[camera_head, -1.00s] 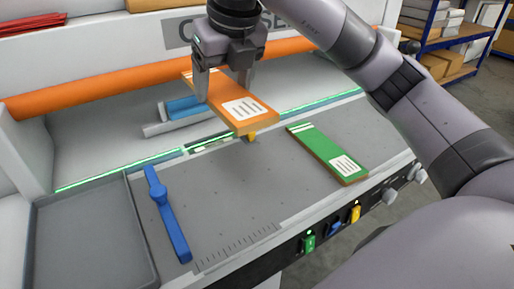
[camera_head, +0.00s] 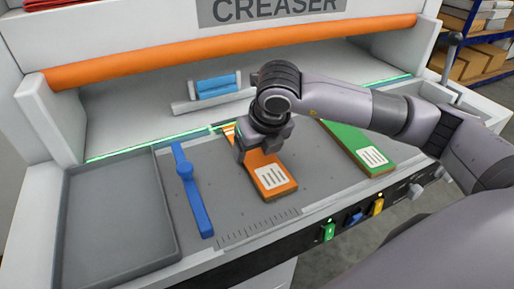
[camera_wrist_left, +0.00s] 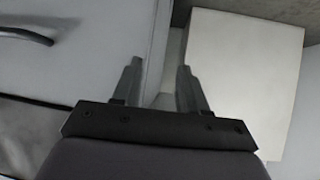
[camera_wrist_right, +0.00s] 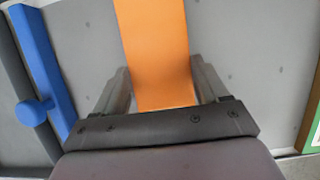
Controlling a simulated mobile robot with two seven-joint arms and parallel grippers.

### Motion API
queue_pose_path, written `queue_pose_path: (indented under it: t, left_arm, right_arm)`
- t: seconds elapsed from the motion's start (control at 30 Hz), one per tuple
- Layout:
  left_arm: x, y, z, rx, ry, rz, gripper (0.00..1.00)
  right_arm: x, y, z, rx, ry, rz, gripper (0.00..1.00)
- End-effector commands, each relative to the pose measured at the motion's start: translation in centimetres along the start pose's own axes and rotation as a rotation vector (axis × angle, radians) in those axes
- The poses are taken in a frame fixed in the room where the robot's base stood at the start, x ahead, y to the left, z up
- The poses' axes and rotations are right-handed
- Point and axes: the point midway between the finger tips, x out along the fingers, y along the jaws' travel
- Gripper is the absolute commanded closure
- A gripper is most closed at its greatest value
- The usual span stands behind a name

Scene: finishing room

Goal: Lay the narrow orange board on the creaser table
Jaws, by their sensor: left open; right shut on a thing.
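The narrow orange board (camera_head: 272,180), with a white printed label, is at the grey creaser table (camera_head: 225,185), between the blue guide and the green board. It looks flat on or just above the surface; I cannot tell if it touches. My right gripper (camera_head: 258,150) is over its far part, shut on it. In the right wrist view the orange board (camera_wrist_right: 155,50) runs between the fingers of my right gripper (camera_wrist_right: 158,78). My left gripper (camera_wrist_left: 158,67) is open and empty in the left wrist view, away from the table.
A green board (camera_head: 355,145) lies to the right of the orange one. A blue guide bar (camera_head: 193,190) stands to the left, beside an empty grey tray (camera_head: 115,225). An orange roller (camera_head: 240,50) spans the back. A printed ruler (camera_head: 258,228) marks the front edge.

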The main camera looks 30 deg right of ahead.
Motion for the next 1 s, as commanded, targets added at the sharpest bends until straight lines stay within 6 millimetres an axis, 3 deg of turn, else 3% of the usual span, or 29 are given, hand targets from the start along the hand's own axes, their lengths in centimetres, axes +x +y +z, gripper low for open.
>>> queue_pose_path:
  t: [0.37, 0.4, 0.47, 0.5, 0.87, 1.0]
  left_arm:
    - [0.1, 0.0, 0.2, 0.0, 0.0, 0.001, 0.57]
    - [0.2, 0.0, 0.2, 0.0, 0.0, 0.001, 0.57]
    - [0.1, 0.0, 0.1, 0.0, 0.0, 0.001, 0.57]
    - [0.1, 0.0, 0.1, 0.0, 0.0, 0.001, 0.57]
    - [-0.1, 0.0, -0.1, 0.0, 0.001, 0.001, 0.57]
    - [0.1, 0.0, 0.1, 0.0, 0.002, 0.001, 0.57]
  right_arm:
    - [0.6, 0.0, -0.2, 0.001, -0.002, 0.0, 0.57]
    - [0.7, 0.0, -0.3, 0.001, -0.001, 0.0, 0.23]
    - [0.6, 0.0, -0.2, 0.001, -0.001, 0.0, 0.04]
    - [0.6, 0.0, -0.2, 0.001, -0.001, 0.0, 0.01]
    - [0.2, 0.0, -0.1, 0.0, -0.002, 0.001, 0.01]
    - [-1.9, 0.0, -0.1, 0.0, -0.006, 0.002, 0.01]
